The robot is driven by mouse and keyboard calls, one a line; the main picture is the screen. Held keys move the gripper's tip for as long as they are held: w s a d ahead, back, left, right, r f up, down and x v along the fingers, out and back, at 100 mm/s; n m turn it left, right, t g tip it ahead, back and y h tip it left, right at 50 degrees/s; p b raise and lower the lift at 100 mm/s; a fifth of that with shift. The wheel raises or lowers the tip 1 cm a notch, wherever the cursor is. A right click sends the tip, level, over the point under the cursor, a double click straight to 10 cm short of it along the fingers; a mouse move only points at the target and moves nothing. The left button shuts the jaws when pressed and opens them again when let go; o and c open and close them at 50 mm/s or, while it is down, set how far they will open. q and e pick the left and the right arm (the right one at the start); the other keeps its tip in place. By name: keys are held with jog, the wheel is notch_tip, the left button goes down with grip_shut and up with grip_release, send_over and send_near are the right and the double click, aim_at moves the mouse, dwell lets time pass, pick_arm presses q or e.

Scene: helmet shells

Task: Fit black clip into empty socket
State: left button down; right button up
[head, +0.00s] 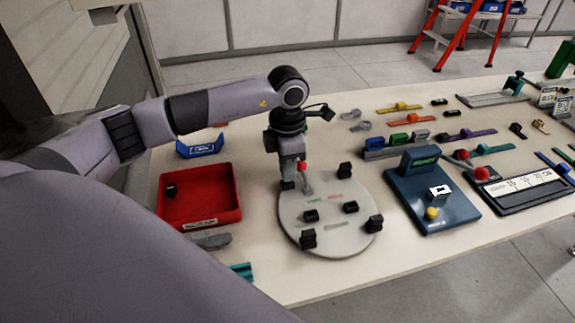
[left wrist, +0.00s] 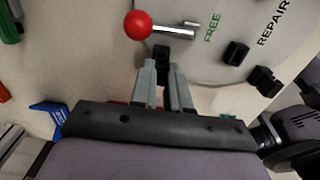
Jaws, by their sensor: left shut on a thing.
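My left gripper (head: 289,177) points down at the far left edge of a round grey plate (head: 334,191). Its fingers (left wrist: 164,88) are closed on a small black clip (left wrist: 162,54), which also shows at the fingertips in the head view (head: 287,185). I cannot tell whether the clip touches the plate. Several black blocks stand around the plate, such as one at the back (head: 345,170) and one at the right (head: 375,224). Two lower black blocks (head: 311,215) (head: 350,207) sit nearer the middle. I cannot tell which is an empty socket. My right gripper is out of view.
A red-knobbed metal lever (left wrist: 138,25) lies close to the gripper. A red tray (head: 200,207) with one black piece (head: 171,190) is at the left, with a blue bin (head: 200,147) behind it. A blue fixture (head: 432,196) stands right of the plate.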

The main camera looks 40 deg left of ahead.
pick_arm(q)
jog(key=shift+f+b, duration=0.55)
jog(key=shift+f, duration=0.25)
jog(key=c, duration=1)
grip_release()
jog(key=shift+c, duration=0.2)
jog(key=shift+r, duration=0.15)
jog(key=shift+r, duration=3.5)
jog(key=shift+s, duration=0.1)
